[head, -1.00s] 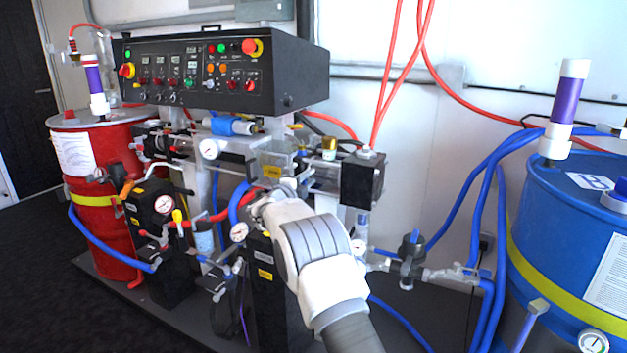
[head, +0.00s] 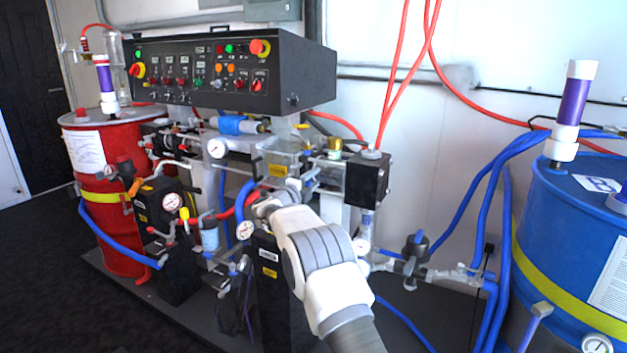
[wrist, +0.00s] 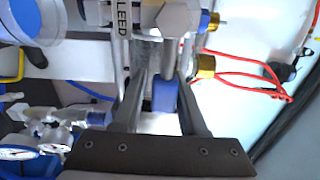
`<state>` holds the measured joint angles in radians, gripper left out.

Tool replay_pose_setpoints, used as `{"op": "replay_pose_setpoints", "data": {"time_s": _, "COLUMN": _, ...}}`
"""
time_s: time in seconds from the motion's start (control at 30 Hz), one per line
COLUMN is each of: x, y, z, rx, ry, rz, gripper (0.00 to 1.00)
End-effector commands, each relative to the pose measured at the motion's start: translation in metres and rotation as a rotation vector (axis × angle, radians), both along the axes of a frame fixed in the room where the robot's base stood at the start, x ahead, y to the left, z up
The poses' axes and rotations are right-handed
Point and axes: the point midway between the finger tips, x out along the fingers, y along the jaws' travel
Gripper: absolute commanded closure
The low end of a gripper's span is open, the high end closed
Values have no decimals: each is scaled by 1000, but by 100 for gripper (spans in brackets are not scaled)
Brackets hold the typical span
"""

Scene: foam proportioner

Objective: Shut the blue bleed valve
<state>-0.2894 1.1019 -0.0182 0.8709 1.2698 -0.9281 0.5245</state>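The blue bleed valve handle (wrist: 165,96) shows in the wrist view, hanging below a grey metal stem and hex fitting. A white label ending in "LEED" (wrist: 122,22) is beside it, its start cut off. My gripper (wrist: 161,76) has its two dark fingers either side of the blue handle. Narrow gaps show between the fingers and the handle, so it looks open around it and not clamped; actual contact is hard to judge. In the head view my white arm reaches into the middle of the machine, and the handle is hidden or too small to make out.
A black control box (head: 225,72) overhangs the machine. A red drum (head: 105,190) stands left and a blue drum (head: 570,220) right. Gauges, blue hoses (head: 478,200) and red hoses crowd the arm. In the wrist view, brass fittings (wrist: 204,66) lie right of the fingers.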

Motion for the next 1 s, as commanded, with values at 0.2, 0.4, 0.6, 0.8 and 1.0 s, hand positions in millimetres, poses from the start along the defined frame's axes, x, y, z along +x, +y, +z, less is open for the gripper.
{"op": "replay_pose_setpoints", "data": {"time_s": 0.2, "x": 0, "y": 0, "z": 1, "rx": -2, "ry": -1, "rz": 0, "gripper": 43}}
{"op": "replay_pose_setpoints", "data": {"time_s": 0.4, "x": -1, "y": 1, "z": 2, "rx": -3, "ry": -1, "rz": 1, "gripper": 43}}
{"op": "replay_pose_setpoints", "data": {"time_s": 0.6, "x": -13, "y": 9, "z": 3, "rx": -4, "ry": 0, "rz": 1, "gripper": 43}}
{"op": "replay_pose_setpoints", "data": {"time_s": 0.8, "x": -37, "y": 26, "z": 4, "rx": -4, "ry": 0, "rz": 2, "gripper": 43}}
{"op": "replay_pose_setpoints", "data": {"time_s": 1.0, "x": -68, "y": 46, "z": 4, "rx": -2, "ry": 0, "rz": 3, "gripper": 43}}
